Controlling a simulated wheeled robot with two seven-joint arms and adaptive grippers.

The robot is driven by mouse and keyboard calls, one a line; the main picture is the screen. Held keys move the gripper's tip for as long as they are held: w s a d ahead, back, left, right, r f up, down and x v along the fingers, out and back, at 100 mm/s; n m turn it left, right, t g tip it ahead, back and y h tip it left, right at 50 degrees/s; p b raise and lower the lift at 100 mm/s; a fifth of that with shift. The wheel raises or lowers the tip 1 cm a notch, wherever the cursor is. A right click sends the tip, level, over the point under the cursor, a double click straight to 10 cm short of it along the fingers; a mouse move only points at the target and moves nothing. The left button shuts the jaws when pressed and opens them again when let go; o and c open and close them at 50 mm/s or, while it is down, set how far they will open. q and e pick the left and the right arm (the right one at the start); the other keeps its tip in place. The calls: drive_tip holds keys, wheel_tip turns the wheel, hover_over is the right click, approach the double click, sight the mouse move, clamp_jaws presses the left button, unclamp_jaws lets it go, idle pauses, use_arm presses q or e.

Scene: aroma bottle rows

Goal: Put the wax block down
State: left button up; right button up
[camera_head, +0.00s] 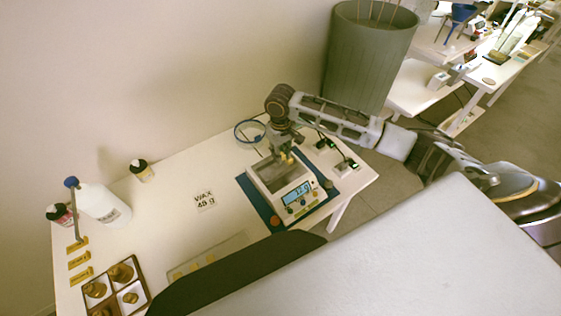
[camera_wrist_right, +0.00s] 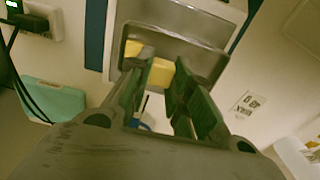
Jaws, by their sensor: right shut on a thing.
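My right gripper (camera_head: 284,156) is over the pan of the scale (camera_head: 292,194), its jaws pointing down. In the right wrist view its green fingers (camera_wrist_right: 165,88) are shut on a yellow wax block (camera_wrist_right: 161,73). Another yellow piece (camera_wrist_right: 133,47) shows past it, over the metal pan (camera_wrist_right: 170,22). I cannot tell whether the held block touches the pan. The scale's display is lit and shows a number in grams, too small to read surely. A card (camera_head: 205,201) marked WAX with a gram figure lies left of the scale. My left gripper is not in view.
The scale stands on a blue mat (camera_head: 265,207) on the white table.

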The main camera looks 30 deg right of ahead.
sight(281, 166)
drive_tip(key=shift+f, duration=0.6)
drive_tip(key=shift+f, duration=1.9)
drive_tip(key=shift+f, duration=0.2)
drive_tip(key=o, duration=0.4)
drive_tip(key=shift+o, duration=0.2)
drive_tip(key=shift+r, duration=0.2)
wheel_tip(281, 166, up, 12)
drive_tip(key=shift+r, duration=0.1)
